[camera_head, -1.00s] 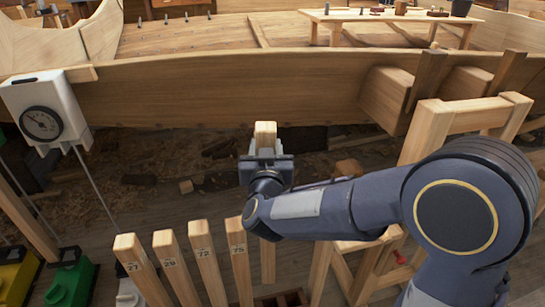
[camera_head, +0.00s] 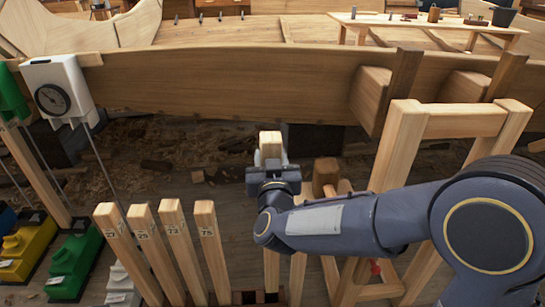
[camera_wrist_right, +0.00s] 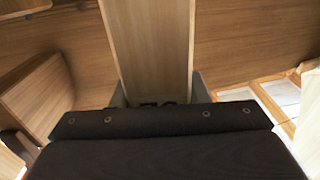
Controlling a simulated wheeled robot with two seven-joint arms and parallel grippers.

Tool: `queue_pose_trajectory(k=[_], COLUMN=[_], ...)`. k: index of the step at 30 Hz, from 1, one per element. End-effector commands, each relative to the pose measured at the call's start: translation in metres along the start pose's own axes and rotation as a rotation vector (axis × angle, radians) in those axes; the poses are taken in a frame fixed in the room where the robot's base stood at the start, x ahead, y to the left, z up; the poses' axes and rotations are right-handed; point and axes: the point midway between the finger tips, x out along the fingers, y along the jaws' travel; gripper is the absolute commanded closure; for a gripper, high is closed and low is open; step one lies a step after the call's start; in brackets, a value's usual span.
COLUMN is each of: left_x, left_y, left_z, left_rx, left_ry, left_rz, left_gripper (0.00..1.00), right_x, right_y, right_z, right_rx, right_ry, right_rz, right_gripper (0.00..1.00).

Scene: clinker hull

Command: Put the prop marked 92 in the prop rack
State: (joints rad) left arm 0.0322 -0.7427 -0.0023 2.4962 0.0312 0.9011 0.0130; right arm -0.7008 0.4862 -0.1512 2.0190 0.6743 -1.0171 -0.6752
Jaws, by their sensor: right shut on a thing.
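My right gripper (camera_head: 272,168) is shut on a pale wooden prop (camera_head: 271,146), which stands roughly upright. Its top shows above the jaws and its lower part below my wrist. In the right wrist view the same prop (camera_wrist_right: 150,45) rises between the fingers; its marking is mostly hidden by the gripper, so I cannot read it. Several props marked 27 (camera_head: 108,222), 29 (camera_head: 142,222), 72 (camera_head: 172,218) and 75 (camera_head: 205,218) lean in a row to the left. A dark slotted piece, seemingly the prop rack (camera_head: 258,297), shows at the bottom edge, mostly cut off. My left gripper is out of view.
The planked hull (camera_head: 230,85) crosses behind my gripper. A wooden trestle frame (camera_head: 395,150) stands close on the right, behind my forearm. A white dial gauge (camera_head: 55,95) and coloured blocks, green (camera_head: 75,265) and yellow (camera_head: 28,245), are at the left.

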Motion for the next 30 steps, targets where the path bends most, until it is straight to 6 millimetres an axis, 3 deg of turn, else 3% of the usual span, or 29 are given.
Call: queue_pose_trajectory(k=[30], left_x=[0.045], left_y=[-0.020], left_z=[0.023], left_rx=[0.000], left_ry=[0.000], left_rz=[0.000], left_gripper=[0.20], right_x=[-0.001], right_y=[0.000], right_z=[0.058], right_rx=[0.001], right_ry=[0.004], right_rz=[0.000], right_gripper=[1.00])
